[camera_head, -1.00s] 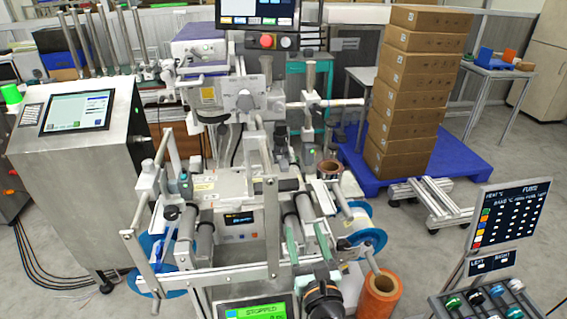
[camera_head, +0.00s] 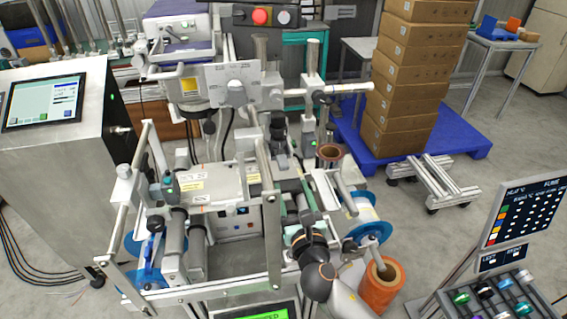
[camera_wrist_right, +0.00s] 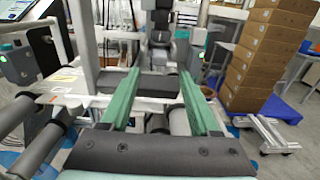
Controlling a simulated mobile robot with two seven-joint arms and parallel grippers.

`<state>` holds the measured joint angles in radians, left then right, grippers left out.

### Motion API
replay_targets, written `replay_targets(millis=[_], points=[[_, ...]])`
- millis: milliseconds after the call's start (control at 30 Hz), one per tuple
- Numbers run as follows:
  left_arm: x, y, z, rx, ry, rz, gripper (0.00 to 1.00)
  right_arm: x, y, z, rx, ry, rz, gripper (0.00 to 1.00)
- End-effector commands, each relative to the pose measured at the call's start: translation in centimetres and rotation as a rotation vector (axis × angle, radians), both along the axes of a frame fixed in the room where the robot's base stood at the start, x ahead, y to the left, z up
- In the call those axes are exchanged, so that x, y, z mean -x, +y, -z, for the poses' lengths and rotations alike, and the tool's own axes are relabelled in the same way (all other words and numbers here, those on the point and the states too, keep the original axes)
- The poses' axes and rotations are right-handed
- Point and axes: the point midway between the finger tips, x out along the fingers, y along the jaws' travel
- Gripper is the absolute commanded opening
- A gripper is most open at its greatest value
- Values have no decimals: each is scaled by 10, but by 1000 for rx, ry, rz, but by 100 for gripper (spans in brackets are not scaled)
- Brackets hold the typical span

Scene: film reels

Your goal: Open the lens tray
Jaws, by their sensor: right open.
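My right gripper (camera_head: 290,184) reaches up from the bottom of the head view over the front of the machine. In the right wrist view its two green fingers (camera_wrist_right: 158,72) stand apart with nothing held between them. A dark grey roller or bar (camera_wrist_right: 150,84) shows between and below the fingers; I cannot tell if they touch it. A dark upright device (camera_head: 279,138) on the machine is ahead of the fingertips. I cannot tell which part is the lens tray. My left gripper is out of view.
A film-handling machine (camera_head: 210,187) with rails and rollers fills the middle. An orange roll (camera_head: 380,292) stands at its right front. A rack of coloured caps (camera_head: 490,296) is at lower right, below a sign panel (camera_head: 524,215). Stacked boxes (camera_head: 415,75) stand on a blue pallet (camera_head: 455,140).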

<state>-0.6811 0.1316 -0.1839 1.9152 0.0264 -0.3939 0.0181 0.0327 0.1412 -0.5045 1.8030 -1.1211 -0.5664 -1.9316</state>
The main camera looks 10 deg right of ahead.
Motion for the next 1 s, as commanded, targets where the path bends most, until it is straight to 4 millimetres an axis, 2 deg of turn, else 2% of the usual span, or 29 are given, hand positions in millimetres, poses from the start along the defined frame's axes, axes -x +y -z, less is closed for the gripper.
replay_targets(millis=[33, 200, 433, 600, 900, 1000], points=[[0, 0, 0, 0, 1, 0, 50, -12, 0, -2, -1, -2, 0, 62], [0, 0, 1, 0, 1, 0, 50, -46, 0, -1, -1, -2, 0, 62], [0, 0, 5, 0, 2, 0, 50, -79, 0, 0, -1, -1, 1, 62], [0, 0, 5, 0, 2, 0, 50, -89, 0, 0, -1, 0, -1, 62], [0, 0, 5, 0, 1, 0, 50, -90, 0, 0, -1, 0, -1, 62], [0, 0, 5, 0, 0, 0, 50, -90, 0, 0, -1, 0, -1, 52]])
